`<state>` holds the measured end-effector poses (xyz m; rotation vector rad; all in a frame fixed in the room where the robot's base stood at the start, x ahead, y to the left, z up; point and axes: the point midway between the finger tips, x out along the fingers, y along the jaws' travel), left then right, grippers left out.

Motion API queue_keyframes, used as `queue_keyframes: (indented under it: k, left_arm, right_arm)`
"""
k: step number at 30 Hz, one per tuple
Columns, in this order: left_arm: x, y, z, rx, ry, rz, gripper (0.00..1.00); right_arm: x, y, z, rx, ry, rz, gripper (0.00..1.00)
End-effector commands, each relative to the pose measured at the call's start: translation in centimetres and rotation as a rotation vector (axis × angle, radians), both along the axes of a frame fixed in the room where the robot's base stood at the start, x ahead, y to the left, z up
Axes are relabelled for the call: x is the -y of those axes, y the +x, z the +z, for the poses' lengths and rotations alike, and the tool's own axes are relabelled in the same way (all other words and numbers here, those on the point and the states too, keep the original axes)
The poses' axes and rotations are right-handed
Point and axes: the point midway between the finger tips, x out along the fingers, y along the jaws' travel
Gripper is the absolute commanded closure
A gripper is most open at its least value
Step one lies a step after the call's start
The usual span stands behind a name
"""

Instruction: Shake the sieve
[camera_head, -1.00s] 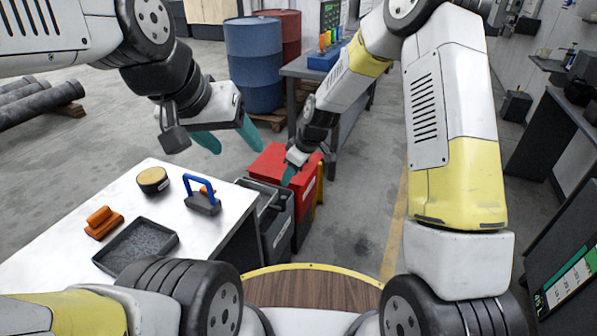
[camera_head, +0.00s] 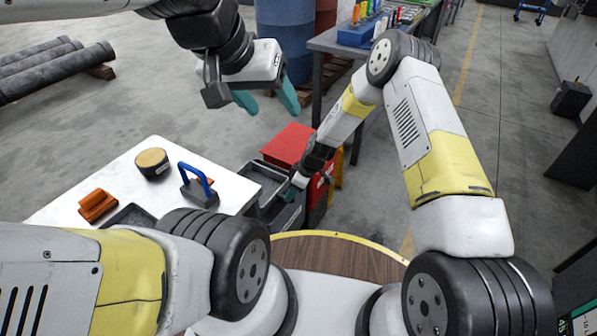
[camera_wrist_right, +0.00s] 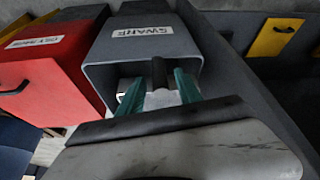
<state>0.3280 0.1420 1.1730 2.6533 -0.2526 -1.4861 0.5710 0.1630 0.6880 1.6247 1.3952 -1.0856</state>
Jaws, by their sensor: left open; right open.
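My right gripper (camera_head: 294,186) is open and reaches down at a grey bin (camera_head: 249,171), beside a red bin. In the right wrist view, its teal fingers (camera_wrist_right: 158,92) are at the mouth of the grey bin labelled SWARF (camera_wrist_right: 150,47). A dark upright handle-like piece (camera_wrist_right: 158,71) shows between the fingers, with no clear contact; what it belongs to is mostly hidden. I cannot make out for certain which thing is the sieve. My left gripper (camera_head: 268,103) is open and empty, in the air above the floor beyond the white table.
The white table (camera_head: 232,192) holds a round yellow-topped item (camera_head: 152,162), a blue-handled block (camera_head: 198,188), an orange block (camera_head: 98,205) and a dark tray (camera_head: 135,217). The red bin (camera_head: 289,147) stands close to my right gripper. A workbench (camera_head: 330,41) stands behind.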

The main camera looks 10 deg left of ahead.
Motion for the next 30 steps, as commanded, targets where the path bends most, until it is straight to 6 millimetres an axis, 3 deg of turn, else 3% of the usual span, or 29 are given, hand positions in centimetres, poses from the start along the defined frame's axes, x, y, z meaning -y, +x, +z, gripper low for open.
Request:
queue_keyframes:
  k: [6,16,17,23,30]
  left_arm:
    - [0.0,0.0,0.0,0.0,0.0,0.0,0.39]
    - [0.0,0.0,0.0,0.0,0.0,0.0,0.39]
    - [0.0,0.0,0.0,0.0,0.0,0.0,0.39]
    - [0.0,0.0,0.0,0.0,0.0,0.0,0.39]
    - [0.0,0.0,0.0,0.0,0.0,0.0,0.39]
  right_arm:
    - [-1.0,0.2,-2.4,0.0,0.0,0.0,0.59]
    - [-1.2,0.2,-2.9,0.0,0.0,-0.001,0.59]
    - [-1.2,0.2,-2.9,0.0,0.0,-0.001,0.6]
    - [-1.2,0.2,-2.9,0.0,0.0,-0.001,1.0]
    - [-1.2,0.1,-2.9,-0.002,-0.001,0.001,1.0]
